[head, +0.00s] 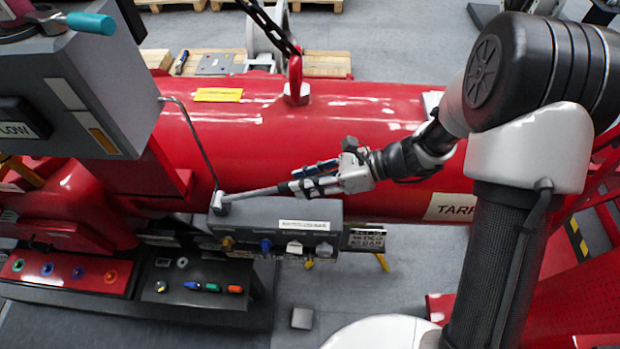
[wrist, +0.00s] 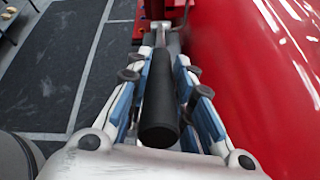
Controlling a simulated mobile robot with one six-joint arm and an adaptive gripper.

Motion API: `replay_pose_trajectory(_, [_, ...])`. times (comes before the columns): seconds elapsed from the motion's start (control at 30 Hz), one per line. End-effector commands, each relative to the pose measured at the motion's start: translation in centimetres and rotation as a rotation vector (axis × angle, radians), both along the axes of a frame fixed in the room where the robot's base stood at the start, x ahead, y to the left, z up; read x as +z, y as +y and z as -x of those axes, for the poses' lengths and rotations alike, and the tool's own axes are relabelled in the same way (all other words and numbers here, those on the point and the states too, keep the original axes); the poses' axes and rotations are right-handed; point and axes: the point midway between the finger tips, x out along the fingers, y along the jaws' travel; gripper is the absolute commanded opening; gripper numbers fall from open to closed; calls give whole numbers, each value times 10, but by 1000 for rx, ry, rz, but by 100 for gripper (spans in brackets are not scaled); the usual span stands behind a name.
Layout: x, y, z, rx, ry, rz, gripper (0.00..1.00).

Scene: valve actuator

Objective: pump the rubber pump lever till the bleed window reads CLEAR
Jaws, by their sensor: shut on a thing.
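The pump lever (head: 252,193) is a grey rod that runs from a pivot at the left end of the grey pump box (head: 265,212) to my gripper (head: 303,184). Its black rubber grip (wrist: 158,100) lies lengthwise between my fingers in the wrist view. My gripper (wrist: 160,72) is shut on this grip, with blue-padded fingers on both sides. The lever looks close to level, tilted slightly up toward my gripper. I cannot make out a bleed window or a CLEAR reading in either view.
A large red cylinder (head: 350,115) lies behind the lever and close along my gripper's right in the wrist view. A grey cabinet (head: 85,85) stands at left, above a panel with coloured buttons (head: 200,287). Grey floor (head: 345,290) is open in front.

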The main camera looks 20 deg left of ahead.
Motion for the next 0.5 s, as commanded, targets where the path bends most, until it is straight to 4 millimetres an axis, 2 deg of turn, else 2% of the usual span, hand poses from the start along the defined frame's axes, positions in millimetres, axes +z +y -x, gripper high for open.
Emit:
replay_pose_trajectory(0.27, [2, 1, 0, 0, 0, -7, 0])
replay_pose_trajectory(0.3, [2, 1, 0, 0, 0, -7, 24])
replay_pose_trajectory(0.5, [1, 1, 0, 0, 0, -4, 37])
